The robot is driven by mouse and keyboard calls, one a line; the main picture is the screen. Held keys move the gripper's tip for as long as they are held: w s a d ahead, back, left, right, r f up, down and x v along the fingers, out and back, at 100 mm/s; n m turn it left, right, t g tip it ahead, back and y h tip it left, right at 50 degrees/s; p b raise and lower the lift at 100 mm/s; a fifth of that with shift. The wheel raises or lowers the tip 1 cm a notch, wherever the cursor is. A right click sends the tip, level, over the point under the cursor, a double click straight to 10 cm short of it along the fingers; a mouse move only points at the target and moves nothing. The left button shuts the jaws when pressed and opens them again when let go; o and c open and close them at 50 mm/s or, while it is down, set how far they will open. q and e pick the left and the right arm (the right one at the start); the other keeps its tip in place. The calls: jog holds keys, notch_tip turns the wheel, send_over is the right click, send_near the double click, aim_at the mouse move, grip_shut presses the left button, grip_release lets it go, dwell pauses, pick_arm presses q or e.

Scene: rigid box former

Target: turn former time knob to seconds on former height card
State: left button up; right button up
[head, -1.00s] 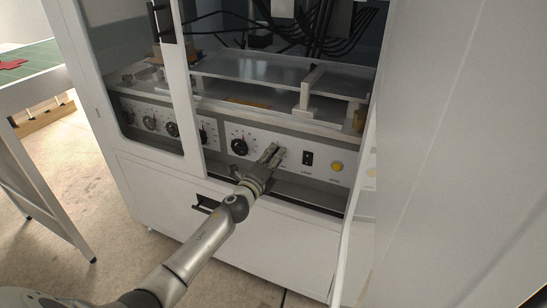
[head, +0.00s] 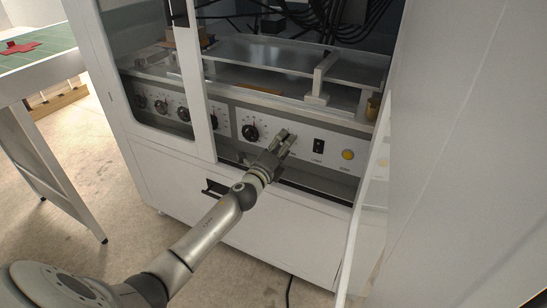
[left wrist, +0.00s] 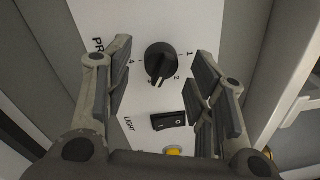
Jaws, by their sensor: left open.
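A control panel (head: 300,157) sits low in the white cabinet. The left gripper is open and empty. Contact cannot be told. In the head view the gripper hides this knob. Several more knobs (head: 161,106) are behind the left glass. Which knob is the time knob is not readable. No height card is recognisable.
Right of the gripper are a black light switch (head: 318,146) and a yellow button (head: 348,155). An open white door (head: 362,225) stands at the right. A shelf and black cables are above the panel. A green-topped table (head: 40,50) with a red piece is at far left.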

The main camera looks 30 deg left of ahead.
pick_arm(q)
jog(key=s, duration=1.1)
jog(key=shift+d+f, duration=0.15)
jog(key=shift+f, duration=0.2)
jog(key=shift+s+f, duration=0.1)
